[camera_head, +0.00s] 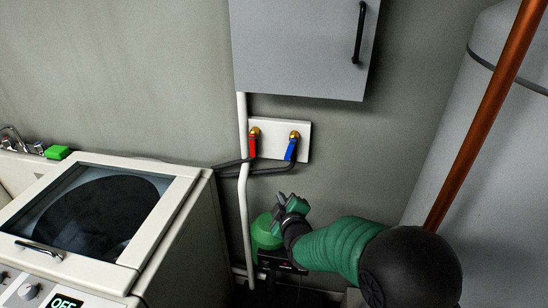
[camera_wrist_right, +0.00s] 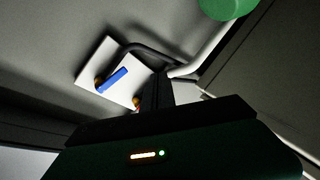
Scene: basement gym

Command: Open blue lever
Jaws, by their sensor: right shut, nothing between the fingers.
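The blue lever (camera_head: 291,149) is on the right-hand brass valve of a white wall plate (camera_head: 276,131). It points down, along the black hose fitting. In the right wrist view the blue lever (camera_wrist_right: 116,79) shows on the tilted white plate. A red lever (camera_head: 253,146) is on the left-hand valve. My right gripper (camera_head: 284,203) is below the plate, apart from the blue lever, with its fingers shut and empty. The fingers also show dark in the right wrist view (camera_wrist_right: 158,92), where they partly hide the plate's valves. My left gripper is not in view.
A grey wall cabinet (camera_head: 300,45) hangs above the plate. A white pipe (camera_head: 242,180) runs down left of it. A washing machine (camera_head: 170,215) stands at left. A copper pipe (camera_head: 487,110) and a grey tank (camera_head: 440,130) are at right.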

